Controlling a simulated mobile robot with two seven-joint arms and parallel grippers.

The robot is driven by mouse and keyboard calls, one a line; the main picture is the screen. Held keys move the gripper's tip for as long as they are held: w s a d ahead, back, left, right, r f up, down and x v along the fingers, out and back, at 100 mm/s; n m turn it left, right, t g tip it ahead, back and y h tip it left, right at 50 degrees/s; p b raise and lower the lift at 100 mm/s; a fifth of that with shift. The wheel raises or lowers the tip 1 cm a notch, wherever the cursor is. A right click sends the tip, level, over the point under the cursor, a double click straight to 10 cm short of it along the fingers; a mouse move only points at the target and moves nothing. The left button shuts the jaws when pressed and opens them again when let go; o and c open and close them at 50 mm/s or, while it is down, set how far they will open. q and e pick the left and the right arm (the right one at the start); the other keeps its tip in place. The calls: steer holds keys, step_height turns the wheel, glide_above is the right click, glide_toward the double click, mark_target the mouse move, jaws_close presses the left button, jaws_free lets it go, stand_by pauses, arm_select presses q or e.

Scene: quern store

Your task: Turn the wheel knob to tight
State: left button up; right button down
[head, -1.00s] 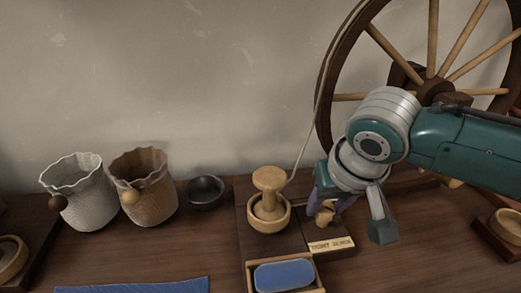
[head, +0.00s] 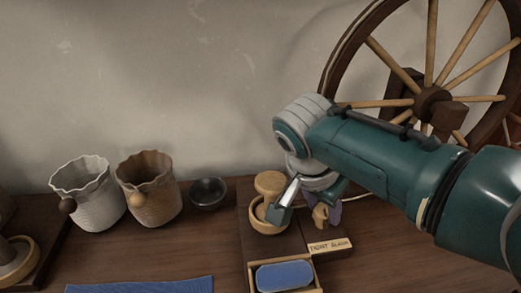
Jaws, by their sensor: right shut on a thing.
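The knob (head: 320,217) is a small light wooden piece at the foot of the spinning wheel (head: 437,103). It stands just behind a pale label plate (head: 330,246) reading "TIGHT" on the left and apparently "SLACK" on the right. My right gripper (head: 323,212) points down onto the knob, with its purple fingers closed around it. The fingers and wrist hide much of the knob, so its pointing direction is hard to tell. My left gripper is not in view.
A wooden mushroom-shaped piece (head: 270,182) in a round wooden cup (head: 262,227) stands close left of my wrist. A tray with a blue block (head: 284,277) lies in front. A dark bowl (head: 208,192) and two fluted pots (head: 150,200) stand left.

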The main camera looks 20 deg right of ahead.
steer(key=m+b, duration=0.1)
steer(key=m, duration=0.1)
steer(key=m+g+b, duration=0.1)
steer(key=m+b, duration=0.1)
steer(key=shift+w+f+g, duration=0.15)
steer(key=shift+f+g, duration=0.05)
steer(key=shift+g, duration=0.1)
steer(key=shift+r+m+g+b, duration=0.15)
steer(key=shift+m+g+b, duration=0.35)
steer(key=shift+m+b, duration=0.9)
steer(key=shift+c, duration=1.8)
jaws_free()
steer(key=shift+r, duration=0.1)
steer(key=p+v, duration=0.3)
steer(key=v, duration=0.6)
steer(key=shift+a+r+p, duration=0.2)
steer(key=shift+r+p, duration=0.15)
steer(key=shift+w, duration=0.1)
